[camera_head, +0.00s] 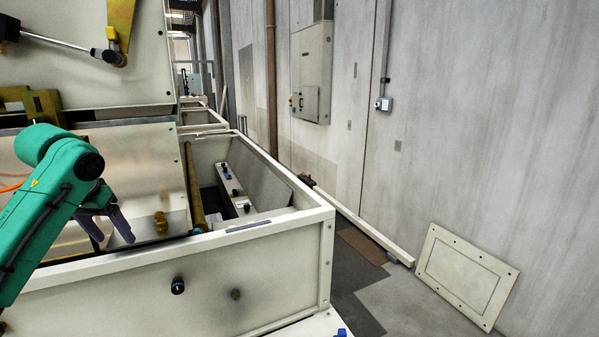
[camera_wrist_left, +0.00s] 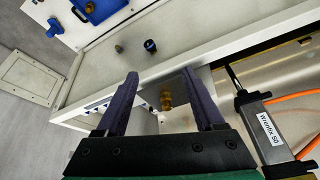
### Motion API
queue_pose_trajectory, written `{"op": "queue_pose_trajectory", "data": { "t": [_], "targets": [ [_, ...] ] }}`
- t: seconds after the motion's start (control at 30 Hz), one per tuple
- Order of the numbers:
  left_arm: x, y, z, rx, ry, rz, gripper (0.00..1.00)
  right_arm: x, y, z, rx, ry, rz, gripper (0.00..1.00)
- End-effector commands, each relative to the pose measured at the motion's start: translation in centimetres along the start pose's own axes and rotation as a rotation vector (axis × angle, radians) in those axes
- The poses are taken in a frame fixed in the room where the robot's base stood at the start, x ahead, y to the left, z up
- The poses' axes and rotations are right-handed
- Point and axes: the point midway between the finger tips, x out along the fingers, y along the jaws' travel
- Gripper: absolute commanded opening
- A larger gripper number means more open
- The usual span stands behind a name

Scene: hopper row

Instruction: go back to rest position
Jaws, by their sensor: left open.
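My left gripper (camera_head: 108,226) reaches in from the left on a green arm. It is over the near left part of the cream hopper box (camera_head: 275,228). In the left wrist view its two purple fingers (camera_wrist_left: 165,85) are spread apart with nothing held between them. A brass fitting (camera_head: 160,222) is just right of the fingers in the head view. In the wrist view the brass fitting (camera_wrist_left: 166,98) shows beyond the gap between the fingers; I cannot tell how far away it is. My right gripper is in neither view.
The hopper's front wall carries a dark knob (camera_head: 178,286). Inside is a panel with small knobs (camera_head: 232,185). A cream plate (camera_head: 466,274) leans on the right wall. A grey cabinet (camera_head: 311,72) hangs on that wall. Floor (camera_head: 395,300) is clear between hopper and plate.

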Motion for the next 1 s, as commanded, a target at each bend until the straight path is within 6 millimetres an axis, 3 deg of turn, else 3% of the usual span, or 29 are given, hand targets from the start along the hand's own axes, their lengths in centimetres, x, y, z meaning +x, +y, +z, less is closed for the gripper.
{"op": "queue_pose_trajectory", "data": {
  "t": [0.1, 0.27, 0.43, 0.53, 0.6, 0.7, 0.83, 1.0],
  "targets": [
    [2.8, 2.3, 0.4, 0.068, -0.013, -0.007, 0.70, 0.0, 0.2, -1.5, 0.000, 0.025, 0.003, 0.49],
    [7.2, 6.0, 1.7, 0.175, -0.026, -0.006, 0.70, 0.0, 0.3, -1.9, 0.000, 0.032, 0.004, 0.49],
    [12.9, 11.3, 5.0, 0.302, -0.033, 0.028, 0.70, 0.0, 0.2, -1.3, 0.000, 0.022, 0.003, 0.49],
    [16.6, 15.1, 8.8, 0.376, -0.030, 0.076, 0.70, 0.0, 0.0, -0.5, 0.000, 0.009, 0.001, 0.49],
    [19.0, 17.8, 12.5, 0.413, -0.024, 0.123, 0.70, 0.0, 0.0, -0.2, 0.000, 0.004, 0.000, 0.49],
    [21.0, 20.2, 17.6, 0.419, -0.012, 0.176, 0.70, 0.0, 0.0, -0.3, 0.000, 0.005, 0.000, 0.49],
    [21.9, 20.9, 22.6, 0.389, -0.008, 0.199, 0.70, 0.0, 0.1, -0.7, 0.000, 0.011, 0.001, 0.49],
    [22.0, 20.2, 27.4, 0.333, -0.017, 0.188, 0.70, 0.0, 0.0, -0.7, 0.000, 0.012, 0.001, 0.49]
  ]
}}
